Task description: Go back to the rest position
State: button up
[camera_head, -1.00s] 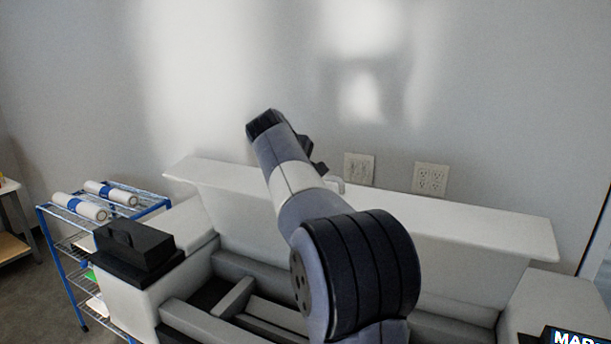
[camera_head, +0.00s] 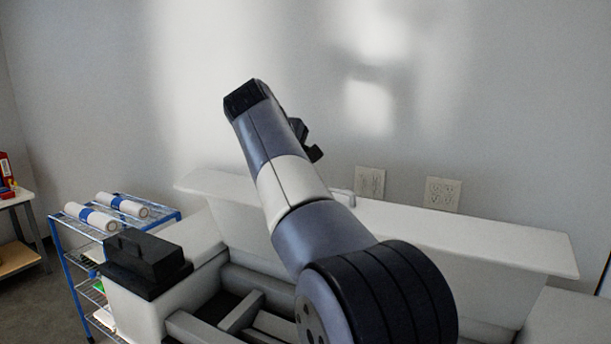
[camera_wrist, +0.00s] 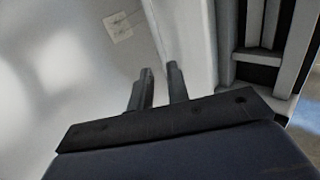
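My gripper (camera_wrist: 159,70) shows in the wrist view with its two dark fingers apart. Bare pale surface shows between them, and nothing is held. In the head view my arm rises from the lower right and leans up to the left. Small dark parts stick out on its right side, but I cannot make out the fingers there. The fingers point toward the white machine's ledge and the wall in the wrist view, with no clear contact.
A white machine with a long ledge (camera_head: 480,238) stands below my arm, a black box (camera_head: 145,258) on its left corner. A blue wire rack (camera_head: 70,262) holds white rolls (camera_head: 122,205). The grey wall (camera_head: 520,100) behind has two outlets (camera_head: 443,194).

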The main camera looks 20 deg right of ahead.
dwell(0.3)
jog(key=p+x, duration=0.1)
jog(key=x, duration=1)
jog(key=shift+s+a, duration=0.15)
jog(key=shift+a, duration=0.1)
jog(key=shift+a+f, duration=0.1)
